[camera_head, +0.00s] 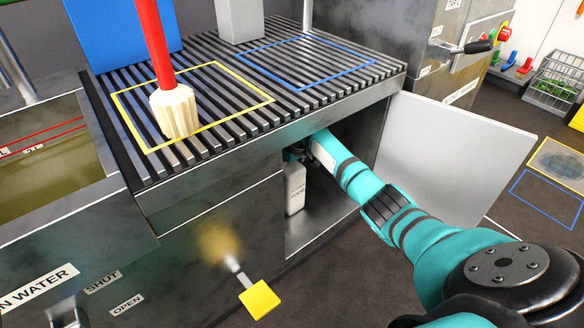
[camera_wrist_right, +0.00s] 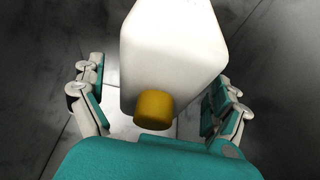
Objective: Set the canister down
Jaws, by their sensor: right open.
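My right arm reaches into the cabinet, with the right gripper (camera_head: 301,153) at the canister's top, partly hidden by shadow and the cabinet edge. The right gripper (camera_wrist_right: 158,98) is open around the canister. A gap shows at the left finger; contact at the right finger is unclear. My left gripper is not in view.
The cabinet door (camera_head: 445,150) stands open right of my arm. Above is a slatted rack (camera_head: 205,60) with yellow and blue outlined areas; a cream fluted piece on a red rod is in the yellow one. A yellow pedal (camera_head: 259,299) sticks out in front.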

